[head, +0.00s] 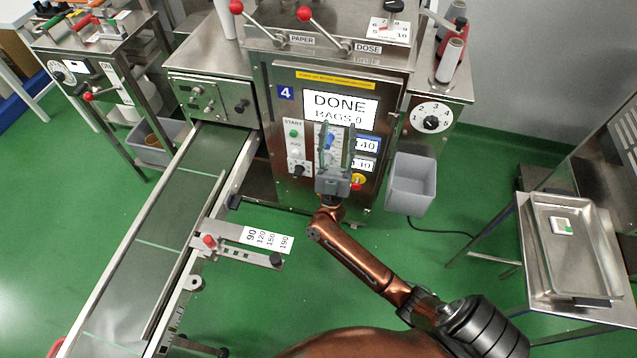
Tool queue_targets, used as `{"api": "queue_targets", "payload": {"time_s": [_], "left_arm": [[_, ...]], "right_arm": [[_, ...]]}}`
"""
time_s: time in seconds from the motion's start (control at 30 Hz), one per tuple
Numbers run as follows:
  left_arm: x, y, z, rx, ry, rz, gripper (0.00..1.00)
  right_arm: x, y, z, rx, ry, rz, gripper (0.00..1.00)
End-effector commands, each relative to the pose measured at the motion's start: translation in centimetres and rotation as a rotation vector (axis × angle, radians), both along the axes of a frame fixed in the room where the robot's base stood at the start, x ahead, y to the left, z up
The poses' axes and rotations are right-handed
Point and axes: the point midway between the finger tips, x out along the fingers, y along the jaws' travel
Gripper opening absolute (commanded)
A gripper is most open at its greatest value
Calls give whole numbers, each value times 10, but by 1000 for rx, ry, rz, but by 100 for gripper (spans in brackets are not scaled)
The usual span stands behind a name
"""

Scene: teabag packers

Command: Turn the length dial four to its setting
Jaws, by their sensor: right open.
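The machine (270,140) marked 4 stands upright in the middle, its screen (340,106) reading "DONE BAGS 0". A round numbered dial (431,121) with a black knob is on its right side; I cannot read a length label on it. My right gripper (335,135) is open in front of the panel below the screen, fingers upward. The gripper hides part of the panel. Two readouts (366,144) beside it seem to show 140. My left gripper is not in view.
A conveyor (170,215) runs down the left, with a stop plate (265,238) marked 90 to 190. Red-knobbed levers (305,13) stick out on top. A grey bin (411,184) hangs at right. A steel tray (575,250) is at far right.

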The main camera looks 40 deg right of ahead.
Motion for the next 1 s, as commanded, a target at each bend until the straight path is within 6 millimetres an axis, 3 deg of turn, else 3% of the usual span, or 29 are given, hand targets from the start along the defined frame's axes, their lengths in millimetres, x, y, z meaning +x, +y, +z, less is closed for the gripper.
{"api": "queue_targets", "payload": {"time_s": [0.03,0.1,0.2,0.3,0.4,0.5,0.6,0.77,1.0], "left_arm": [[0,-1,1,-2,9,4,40],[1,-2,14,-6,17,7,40],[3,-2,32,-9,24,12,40],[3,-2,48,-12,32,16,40],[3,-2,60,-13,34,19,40],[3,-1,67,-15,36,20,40],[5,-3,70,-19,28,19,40],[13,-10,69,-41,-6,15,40],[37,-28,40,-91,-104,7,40]], "right_arm": [[17,-15,-63,146,86,2,40],[34,-29,-135,342,192,12,40],[49,-30,-233,591,321,36,40],[55,-17,-310,789,416,63,40],[57,-2,-359,923,475,87,40],[58,8,-385,997,506,103,40],[61,9,-393,1024,515,111,40],[75,-8,-394,1023,514,109,40],[95,-31,-394,1023,515,110,40]]}}
